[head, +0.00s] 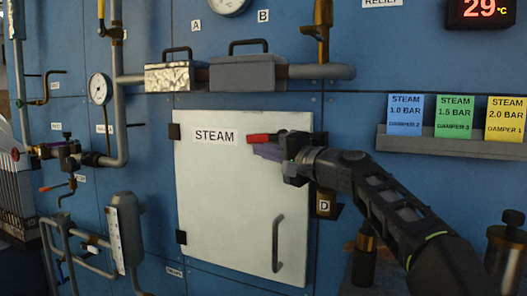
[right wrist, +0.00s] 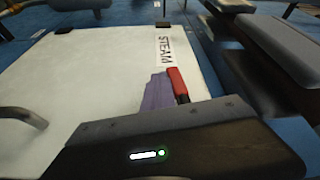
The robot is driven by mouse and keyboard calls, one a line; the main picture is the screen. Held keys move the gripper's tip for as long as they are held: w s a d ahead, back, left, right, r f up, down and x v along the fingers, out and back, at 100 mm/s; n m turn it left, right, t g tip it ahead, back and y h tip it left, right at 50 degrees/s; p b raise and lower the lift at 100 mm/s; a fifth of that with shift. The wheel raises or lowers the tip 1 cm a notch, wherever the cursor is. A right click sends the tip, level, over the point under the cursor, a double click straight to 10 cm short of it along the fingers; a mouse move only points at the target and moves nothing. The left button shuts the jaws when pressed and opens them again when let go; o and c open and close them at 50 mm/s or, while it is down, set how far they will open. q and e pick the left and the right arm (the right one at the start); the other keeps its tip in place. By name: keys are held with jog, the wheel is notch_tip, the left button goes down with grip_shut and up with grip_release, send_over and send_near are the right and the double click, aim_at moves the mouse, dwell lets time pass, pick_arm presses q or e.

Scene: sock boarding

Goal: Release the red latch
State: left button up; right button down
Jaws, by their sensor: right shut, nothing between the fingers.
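The red latch (head: 262,138) is a short bar near the top right of the white door marked STEAM (head: 215,220). My right gripper (head: 266,152) reaches in from the right, its purple fingers shut and empty, right beside the latch and just below it. In the right wrist view the red latch (right wrist: 177,84) is close against the purple fingers (right wrist: 157,93); I cannot tell whether they touch. The gripper body hides the latch's right end. The door looks closed. My left gripper is out of view.
The door handle (head: 278,243) stands out at the door's lower right. Grey pipes and a boxed fitting (head: 242,73) run above the door. A shelf (head: 455,147) with blue, green and yellow cards is at the right. Valves and a gauge (head: 99,88) crowd the left.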

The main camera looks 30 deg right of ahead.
jog(key=shift+s, duration=0.1)
jog(key=v, duration=0.7)
jog(key=shift+s, duration=0.3)
dwell(0.5)
